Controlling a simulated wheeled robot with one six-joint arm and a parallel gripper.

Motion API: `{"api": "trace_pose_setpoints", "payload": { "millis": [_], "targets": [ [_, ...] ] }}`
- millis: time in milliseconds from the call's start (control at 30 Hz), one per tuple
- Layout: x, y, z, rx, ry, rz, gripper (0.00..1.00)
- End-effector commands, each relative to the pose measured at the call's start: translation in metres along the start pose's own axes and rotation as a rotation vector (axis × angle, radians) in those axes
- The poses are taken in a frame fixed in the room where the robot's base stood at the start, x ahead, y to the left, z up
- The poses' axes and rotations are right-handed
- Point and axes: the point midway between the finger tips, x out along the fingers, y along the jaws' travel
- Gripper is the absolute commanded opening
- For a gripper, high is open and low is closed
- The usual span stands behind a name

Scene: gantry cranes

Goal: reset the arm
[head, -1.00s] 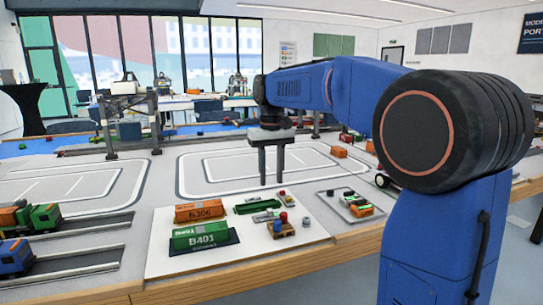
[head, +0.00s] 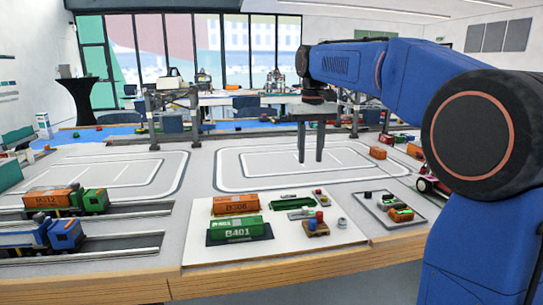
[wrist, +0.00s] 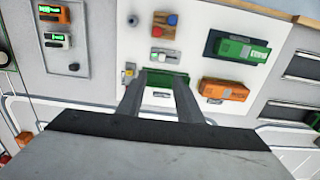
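My blue arm (head: 375,64) reaches in from the right in the head view, bent over the table. My gripper (head: 311,160) hangs from it, fingers pointing down, above the table behind the white board. The fingers stand apart with nothing held between them. In the wrist view my gripper (wrist: 158,78) also shows a clear gap between its fingers. A green tray-like piece (wrist: 167,79) lies on the board below that gap, partly hidden by the fingers.
The white board (head: 199,250) holds a green B401 container (head: 238,230), an orange container (head: 236,205) and small parts. A grey tray (head: 412,219) lies to its right. Toy trucks (head: 66,200) stand at left. A model gantry crane (head: 172,115) stands behind.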

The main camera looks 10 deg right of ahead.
Motion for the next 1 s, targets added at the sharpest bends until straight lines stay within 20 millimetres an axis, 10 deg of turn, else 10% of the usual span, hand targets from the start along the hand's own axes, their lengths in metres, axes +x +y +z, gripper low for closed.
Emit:
{"api": "trace_pose_setpoints", "payload": {
  "millis": [467, 1000],
  "targets": [
    [0.030, 0.011, 0.102, 0.000, 0.115, -0.004, 0.33],
    [0.127, 0.022, 0.247, -0.002, 0.290, -0.004, 0.33]
  ]
}}
